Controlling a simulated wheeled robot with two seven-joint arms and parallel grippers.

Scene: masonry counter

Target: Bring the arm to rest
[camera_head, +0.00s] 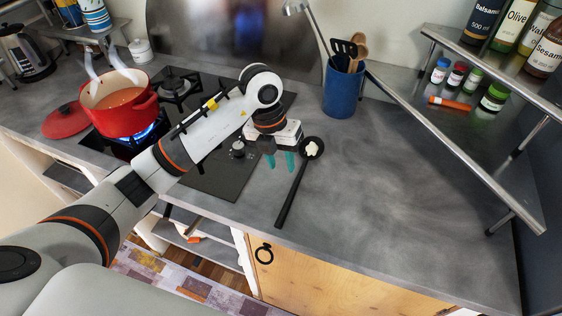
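My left arm comes in from the lower left and reaches over the hob to the counter. My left gripper (280,160) hangs at its end, with two teal fingertips pointing down and a gap between them. Nothing shows between the fingers. A black ladle or spoon (293,186) lies on the grey counter just right of the gripper, with something whitish in its bowl. The gripper appears apart from it. My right gripper is not in view.
A red pot (147,107) with orange-red contents sits over a blue flame on the hob (218,178). Its red lid (66,121) lies to the left. A blue utensil holder (342,92) stands at the back. A metal shelf (400,98) with bottles is at right. The right counter is clear.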

